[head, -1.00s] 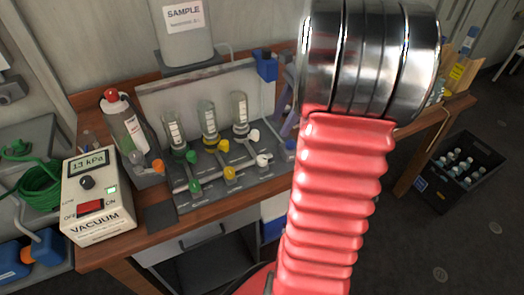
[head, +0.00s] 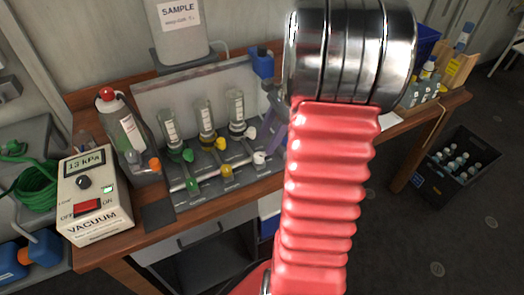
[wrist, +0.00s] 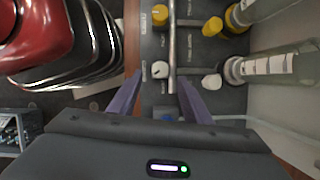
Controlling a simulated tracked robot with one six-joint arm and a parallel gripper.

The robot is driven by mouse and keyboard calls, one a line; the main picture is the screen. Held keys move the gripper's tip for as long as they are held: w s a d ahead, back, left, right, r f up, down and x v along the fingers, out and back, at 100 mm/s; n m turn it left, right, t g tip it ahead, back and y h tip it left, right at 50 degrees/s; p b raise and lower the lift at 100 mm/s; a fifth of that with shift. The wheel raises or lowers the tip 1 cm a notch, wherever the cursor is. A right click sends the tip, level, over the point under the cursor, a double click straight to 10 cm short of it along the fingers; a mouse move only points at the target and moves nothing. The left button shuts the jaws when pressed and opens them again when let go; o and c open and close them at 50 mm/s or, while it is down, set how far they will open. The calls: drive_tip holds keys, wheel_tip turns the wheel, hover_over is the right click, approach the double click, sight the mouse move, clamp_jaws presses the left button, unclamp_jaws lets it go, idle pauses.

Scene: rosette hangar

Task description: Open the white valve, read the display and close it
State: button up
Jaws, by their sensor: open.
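The white valve knob (head: 259,157) is at the right end of the front row on the grey manifold (head: 180,203). In the wrist view this white knob (wrist: 160,69) lies just past my fingertips, centred between them. A second white knob (head: 250,132) sits behind it, by the right glass tube; it also shows in the wrist view (wrist: 211,82). My gripper (wrist: 158,88) is open, its purple fingers spread and empty. In the head view my arm hides most of the gripper. The vacuum box's display (head: 85,162) seems to read 13 kPa.
Green (head: 192,184) and yellow (head: 227,171) knobs sit left of the white ones, close together. Glass tubes (head: 237,108) stand behind them. A black crate (head: 456,170) of bottles is on the floor at right.

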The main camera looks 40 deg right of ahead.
sight(260, 155)
drive_tip(key=x, duration=0.5)
drive_tip(key=shift+a+f, duration=0.15)
drive_tip(key=shift+f, duration=0.15)
drive_tip(key=shift+c, duration=0.6)
drive_tip(key=c, duration=0.9)
